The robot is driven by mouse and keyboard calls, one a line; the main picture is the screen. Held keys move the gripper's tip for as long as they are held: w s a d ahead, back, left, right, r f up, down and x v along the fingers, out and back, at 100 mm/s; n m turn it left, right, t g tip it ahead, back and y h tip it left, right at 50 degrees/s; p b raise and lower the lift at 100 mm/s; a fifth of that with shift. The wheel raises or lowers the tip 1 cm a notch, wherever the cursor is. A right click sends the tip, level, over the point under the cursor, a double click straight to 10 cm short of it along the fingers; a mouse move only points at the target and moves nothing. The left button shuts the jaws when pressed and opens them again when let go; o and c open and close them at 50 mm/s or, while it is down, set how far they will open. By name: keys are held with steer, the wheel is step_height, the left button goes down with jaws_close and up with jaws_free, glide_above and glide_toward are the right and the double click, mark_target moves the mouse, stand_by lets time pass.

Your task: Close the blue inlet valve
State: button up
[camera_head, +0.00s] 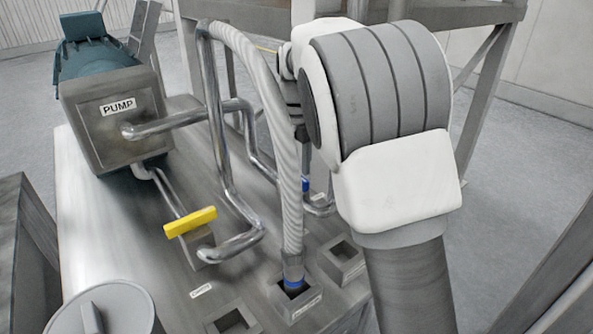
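A small blue part (305,185), which looks like the blue inlet valve's handle, shows behind the ribbed hose, low on the far side of the metal deck. Only a sliver of it is visible, so I cannot tell its angle. My gripper (302,132) is mostly hidden behind the hose and my own large white and grey arm link. Its dark parts show just above the blue part. I cannot tell whether it touches the blue part or whether its fingers are open or shut.
A ribbed hose (287,150) arches down to a socket with a blue ring (293,284). A yellow valve handle (190,222) sits on a pipe at left. The box labelled PUMP (117,120) and bent steel pipes (216,120) stand behind. A round lid (104,312) is at lower left.

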steer(key=shift+f, duration=0.3)
jaws_close()
